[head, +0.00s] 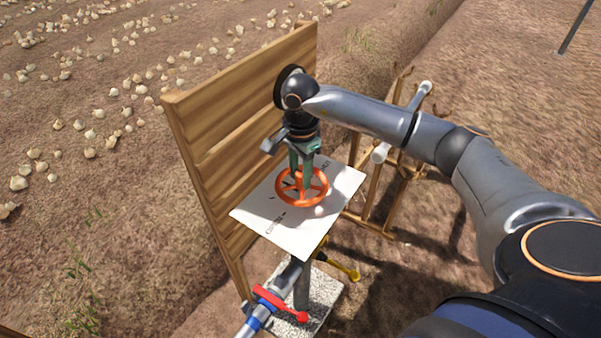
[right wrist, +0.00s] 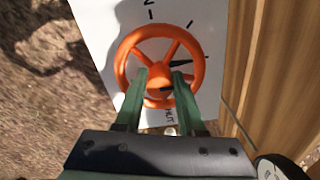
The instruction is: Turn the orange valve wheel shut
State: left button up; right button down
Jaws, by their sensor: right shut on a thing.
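The orange valve wheel (head: 322,190) lies flat above a white marked plate (head: 270,222) on a post. It also shows in the right wrist view (right wrist: 128,50), with its spokes and hub. My right gripper (head: 302,184) reaches down from above, its green fingers shut on the wheel near the hub. In the right wrist view the fingertips (right wrist: 169,69) sit on either side of the hub area; the exact contact is partly hidden. The plate carries tick marks, numerals and partly hidden lettering. My left gripper is out of view.
A wooden plank panel (head: 235,105) stands close behind and left of the plate. Below are a pipe with a red handle (head: 280,304) and a yellow handle (head: 338,265). A wooden rack (head: 385,195) stands to the right. Onions lie on the soil beyond.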

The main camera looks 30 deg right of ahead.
jog(key=m, duration=0.3)
jog(key=shift+m+b, duration=0.4)
jog(key=m, duration=0.4)
jog(key=shift+w+m, duration=0.15)
jog(key=shift+m, duration=0.15)
jog(key=m, duration=0.4)
jog(key=shift+d, duration=0.15)
jog(key=shift+m, duration=2.7)
jog(key=shift+w, duration=0.1)
jog(key=c, duration=0.5)
grip_release()
jog(key=shift+r, duration=0.1)
